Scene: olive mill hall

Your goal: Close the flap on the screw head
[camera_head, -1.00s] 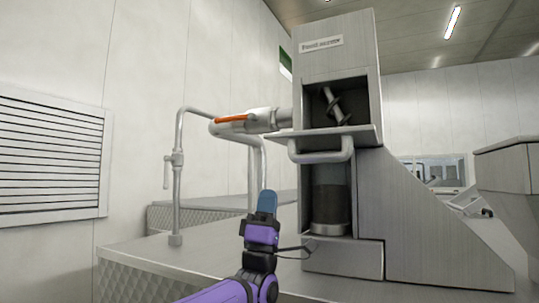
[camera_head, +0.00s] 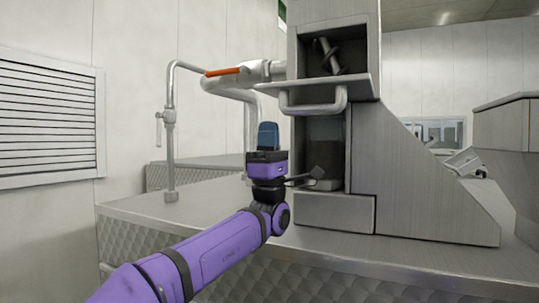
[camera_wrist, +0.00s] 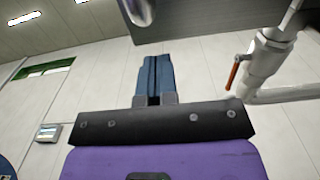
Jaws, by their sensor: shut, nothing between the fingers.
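The screw head (camera_head: 362,60) is a grey metal housing in the upper right of the head view. Its opening shows a dark cavity with a metal screw (camera_head: 326,56) inside. The flap (camera_head: 318,88) is swung down and juts out below the opening, with a U-shaped handle (camera_head: 313,108) along its front edge. My gripper (camera_head: 268,128) points up, left of and lower than the handle, apart from it. In the wrist view, its blue fingers (camera_wrist: 153,75) are together with nothing between them.
A pipe with an orange lever (camera_head: 222,72) enters the housing from the left; the lever also shows in the wrist view (camera_wrist: 233,74). A thin upright pipe (camera_head: 170,130) stands on the metal deck (camera_head: 140,207). A glass cylinder (camera_head: 325,150) sits below the flap. A sloped grey casing (camera_head: 430,185) stands at right.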

